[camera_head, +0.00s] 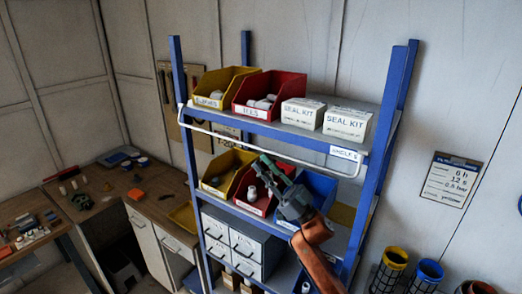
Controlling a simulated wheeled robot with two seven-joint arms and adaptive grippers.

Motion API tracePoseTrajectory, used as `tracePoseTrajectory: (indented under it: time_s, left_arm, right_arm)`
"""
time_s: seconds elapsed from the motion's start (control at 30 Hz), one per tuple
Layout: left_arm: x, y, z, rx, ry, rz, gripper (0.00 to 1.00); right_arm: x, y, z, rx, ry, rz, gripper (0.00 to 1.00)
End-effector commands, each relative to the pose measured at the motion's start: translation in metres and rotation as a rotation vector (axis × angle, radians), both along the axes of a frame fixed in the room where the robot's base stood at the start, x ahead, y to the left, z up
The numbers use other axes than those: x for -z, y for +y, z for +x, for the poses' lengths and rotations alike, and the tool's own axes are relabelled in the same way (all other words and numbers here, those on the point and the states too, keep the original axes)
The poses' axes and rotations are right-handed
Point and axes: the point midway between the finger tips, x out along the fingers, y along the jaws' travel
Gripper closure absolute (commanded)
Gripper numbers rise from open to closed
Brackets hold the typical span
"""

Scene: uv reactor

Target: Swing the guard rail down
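The guard rail (230,138) is a thin white bar with bent ends. It runs across the front of the blue shelf rack (187,150), just below the top shelf, and its ends reach the side posts. My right gripper (268,172), dark grey-green on an orange arm, comes up from the bottom right. It is in front of the middle shelf, close to the rail's middle in the picture. Whether it touches the rail, and how far its fingers are apart, is unclear. My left gripper is not in view.
The top shelf holds a yellow bin (222,88), a red bin (270,92) and two white seal kit boxes (346,124). A workbench (150,190) is at left; coloured cylinders (428,272) stand at lower right.

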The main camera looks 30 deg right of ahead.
Motion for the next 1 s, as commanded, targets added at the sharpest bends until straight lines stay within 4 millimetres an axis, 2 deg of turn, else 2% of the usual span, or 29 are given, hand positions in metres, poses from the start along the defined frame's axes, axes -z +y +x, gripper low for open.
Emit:
tracePoseTrajectory:
  time_s: [0.17, 0.5, 0.7, 0.97, 1.0]
  left_arm:
    - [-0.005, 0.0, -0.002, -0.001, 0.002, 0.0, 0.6]
    - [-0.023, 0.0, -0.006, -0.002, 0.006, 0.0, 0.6]
    - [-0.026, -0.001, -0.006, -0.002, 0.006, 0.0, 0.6]
    - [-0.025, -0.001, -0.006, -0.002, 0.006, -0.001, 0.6]
    - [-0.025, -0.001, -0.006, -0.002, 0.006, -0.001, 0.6]
  right_arm:
    - [-0.018, 0.006, 0.002, -0.012, -0.022, -0.002, 0.76]
    - [-0.053, 0.024, 0.034, -0.009, -0.019, -0.001, 0.76]
    - [-0.06, 0.028, 0.042, -0.007, -0.017, -0.001, 0.76]
    - [-0.06, 0.029, 0.043, -0.007, -0.016, -0.002, 0.76]
    - [-0.06, 0.029, 0.043, -0.007, -0.016, -0.002, 0.78]
